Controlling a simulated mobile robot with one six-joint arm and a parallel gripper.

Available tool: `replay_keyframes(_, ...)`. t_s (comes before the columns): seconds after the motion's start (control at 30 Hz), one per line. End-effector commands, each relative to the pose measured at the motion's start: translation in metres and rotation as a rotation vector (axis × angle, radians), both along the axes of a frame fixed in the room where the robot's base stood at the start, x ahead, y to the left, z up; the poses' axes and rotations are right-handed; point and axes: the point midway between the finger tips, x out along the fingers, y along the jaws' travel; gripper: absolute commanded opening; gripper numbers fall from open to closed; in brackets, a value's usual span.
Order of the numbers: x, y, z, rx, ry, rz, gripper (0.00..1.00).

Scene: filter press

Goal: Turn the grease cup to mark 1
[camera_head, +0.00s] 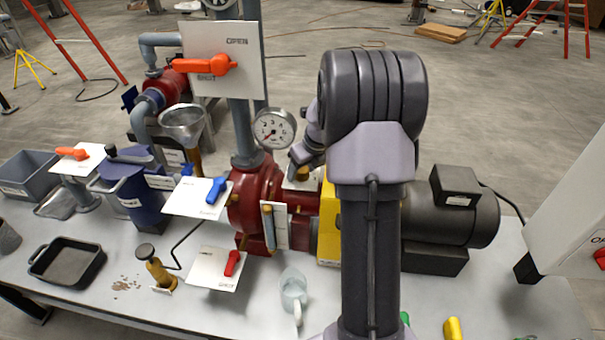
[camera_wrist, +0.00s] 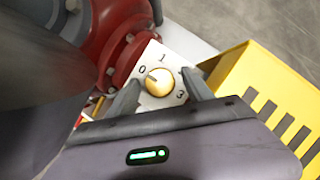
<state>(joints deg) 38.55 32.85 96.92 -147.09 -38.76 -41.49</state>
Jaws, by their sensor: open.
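The grease cup (camera_wrist: 160,83) is a round brass knob on a white plate (camera_wrist: 153,101) with printed marks. In the wrist view 0 is at its upper left, 1 above and 3 at its lower right; a mark between 1 and 3 is hidden by a finger. A small dark line on the knob seems to point toward 0. My gripper (camera_wrist: 161,78) is open, one finger on each side of the knob. I cannot tell whether the fingers touch it. In the head view the grease cup (camera_head: 302,173) is small, under my wrist.
The red pump housing (camera_wrist: 118,35) is left of the plate, and a slotted yellow guard (camera_wrist: 265,95) is close on the right. A pressure gauge (camera_head: 274,129) stands left of my wrist. A dark motor (camera_head: 450,215) sits right of my arm. Several valve handles are on the left.

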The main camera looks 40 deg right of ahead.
Motion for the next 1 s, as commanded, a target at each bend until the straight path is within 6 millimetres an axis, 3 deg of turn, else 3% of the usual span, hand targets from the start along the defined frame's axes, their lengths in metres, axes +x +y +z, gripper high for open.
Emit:
replay_keyframes(0.23,0.0004,0.0000,0.0001,0.000,0.000,0.000,0.57)
replay_keyframes(0.53,0.0003,0.0002,0.0000,0.000,0.000,0.000,0.00)
replay_keyframes(0.77,0.0000,0.0010,0.0068,0.004,0.005,-0.076,0.00)
replay_keyframes(1.0,-0.0001,0.0009,0.0004,0.001,0.002,-0.133,0.00)
